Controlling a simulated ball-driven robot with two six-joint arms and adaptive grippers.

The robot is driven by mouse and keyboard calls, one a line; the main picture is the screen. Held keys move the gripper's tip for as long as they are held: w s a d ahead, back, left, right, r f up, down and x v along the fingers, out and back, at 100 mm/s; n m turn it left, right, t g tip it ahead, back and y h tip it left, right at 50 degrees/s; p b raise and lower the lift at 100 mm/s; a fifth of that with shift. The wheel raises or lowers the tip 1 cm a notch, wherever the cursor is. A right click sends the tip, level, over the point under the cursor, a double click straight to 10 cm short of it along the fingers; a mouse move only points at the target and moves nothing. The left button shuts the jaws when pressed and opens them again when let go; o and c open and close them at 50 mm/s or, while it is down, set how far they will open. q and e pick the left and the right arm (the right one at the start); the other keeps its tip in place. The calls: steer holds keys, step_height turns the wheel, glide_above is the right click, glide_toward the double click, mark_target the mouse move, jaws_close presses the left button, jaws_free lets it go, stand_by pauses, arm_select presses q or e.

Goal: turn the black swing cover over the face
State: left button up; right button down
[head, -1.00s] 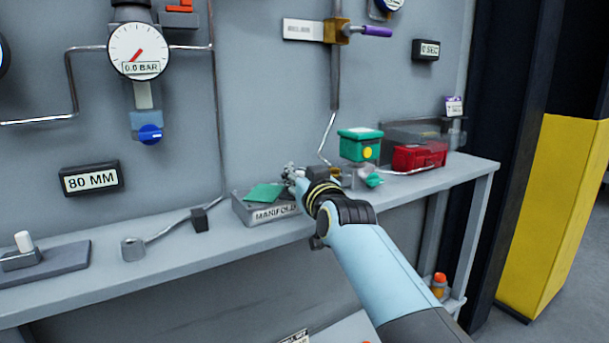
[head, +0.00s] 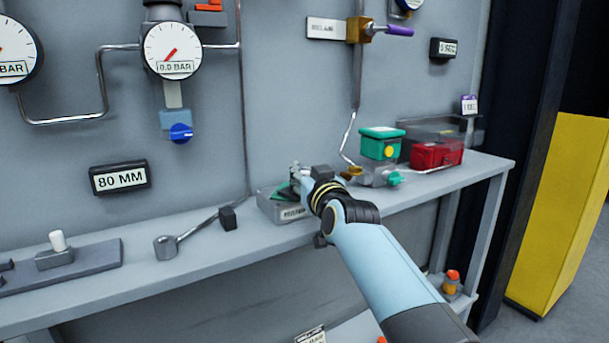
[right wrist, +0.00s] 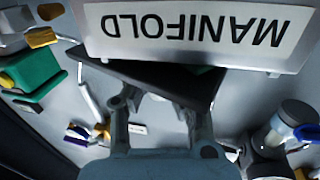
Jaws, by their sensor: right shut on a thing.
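The grey manifold (head: 288,213) sits on the bench shelf, its label facing out. It shows upside down at the top of the right wrist view (right wrist: 190,60). Its green face (head: 282,193) shows only in part in the head view, behind and beside my gripper. My right gripper (head: 302,176) is at the manifold's top right. In the right wrist view my right gripper (right wrist: 158,95) is shut on a flat black plate, the swing cover (right wrist: 95,68), which lies against the manifold. A sliver of green shows past the plate. My left gripper is not in view.
A green-topped valve box (head: 381,147) with a yellow button and a red case (head: 437,155) stand right of the manifold. A grey lever (head: 190,236) with a black block lies to the left. A pipe (head: 349,135) runs down the wall behind.

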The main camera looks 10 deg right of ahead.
steer(key=shift+s+a+f, duration=0.2)
steer(key=shift+a+f, duration=0.05)
steer(key=shift+f, duration=0.35)
steer(key=c, duration=1.9)
jaws_free()
steer(key=o, duration=0.5)
steer(key=shift+s+a+r, duration=0.2)
steer(key=shift+s+r, duration=0.05)
steer(key=shift+r, duration=0.05)
steer(key=shift+c, duration=0.2)
steer(key=shift+o, duration=1.3)
steer(key=shift+r, duration=0.1)
steer(key=shift+w+d, duration=0.1)
steer(key=shift+d, duration=0.05)
steer(key=shift+r, duration=0.1)
steer(key=shift+r, duration=0.25)
step_height(320, 180, up, 9)
steer(key=shift+r, duration=0.15)
